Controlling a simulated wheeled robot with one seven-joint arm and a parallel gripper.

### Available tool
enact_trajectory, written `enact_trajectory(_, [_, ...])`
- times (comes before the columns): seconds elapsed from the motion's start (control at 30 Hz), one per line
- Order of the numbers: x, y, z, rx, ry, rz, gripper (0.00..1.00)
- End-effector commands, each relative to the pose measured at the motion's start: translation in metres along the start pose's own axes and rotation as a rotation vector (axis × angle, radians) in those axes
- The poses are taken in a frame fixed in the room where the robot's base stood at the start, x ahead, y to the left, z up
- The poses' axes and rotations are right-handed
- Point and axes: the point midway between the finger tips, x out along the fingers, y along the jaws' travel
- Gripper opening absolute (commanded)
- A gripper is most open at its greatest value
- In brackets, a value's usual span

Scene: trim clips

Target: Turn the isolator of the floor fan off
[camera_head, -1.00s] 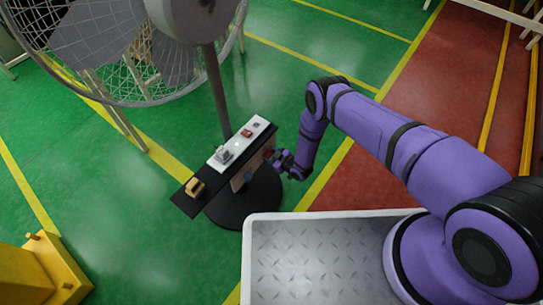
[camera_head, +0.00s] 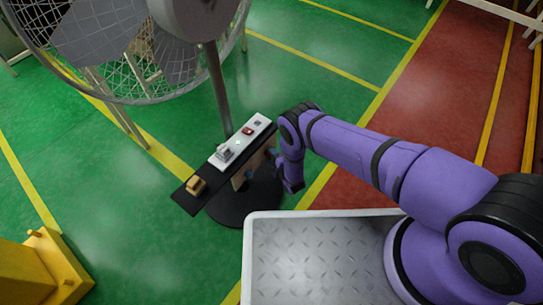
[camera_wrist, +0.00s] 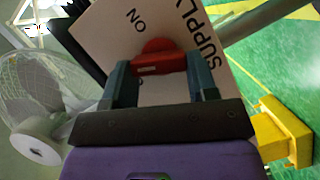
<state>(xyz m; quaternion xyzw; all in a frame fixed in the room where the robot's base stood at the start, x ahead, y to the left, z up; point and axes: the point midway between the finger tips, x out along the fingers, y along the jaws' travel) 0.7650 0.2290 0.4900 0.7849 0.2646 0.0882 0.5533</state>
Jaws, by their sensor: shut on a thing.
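The isolator's red handle (camera_wrist: 158,63) shows in the wrist view on a pale plate (camera_wrist: 150,22) marked "ON" and "SUPPLY". My gripper (camera_wrist: 162,74) is shut on the red handle, one finger on each side. The handle bar lies roughly level across the wrist picture, between the fingers. Lettering beside the left finger is partly hidden. In the head view, the plate (camera_head: 239,180) hangs under the front edge of a black shelf on the floor fan's post (camera_head: 218,90). There the handle and fingertips are hard to make out behind my wrist.
The fan's cage (camera_head: 90,85) stands above left. A yellow post base (camera_head: 50,265) is at lower left. Green floor is open around.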

Motion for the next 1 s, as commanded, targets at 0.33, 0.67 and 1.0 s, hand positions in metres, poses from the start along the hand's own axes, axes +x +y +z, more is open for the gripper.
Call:
enact_trajectory(0.33, [-0.0009, -0.0047, 0.0007, -0.25, 0.0, 0.102, 0.29])
enact_trajectory(0.67, [-0.0003, -0.0058, 0.0012, -0.374, 0.0, 0.153, 0.29])
enact_trajectory(1.0, [-0.0005, -0.0059, 0.0016, -0.399, -0.001, 0.163, 0.29])
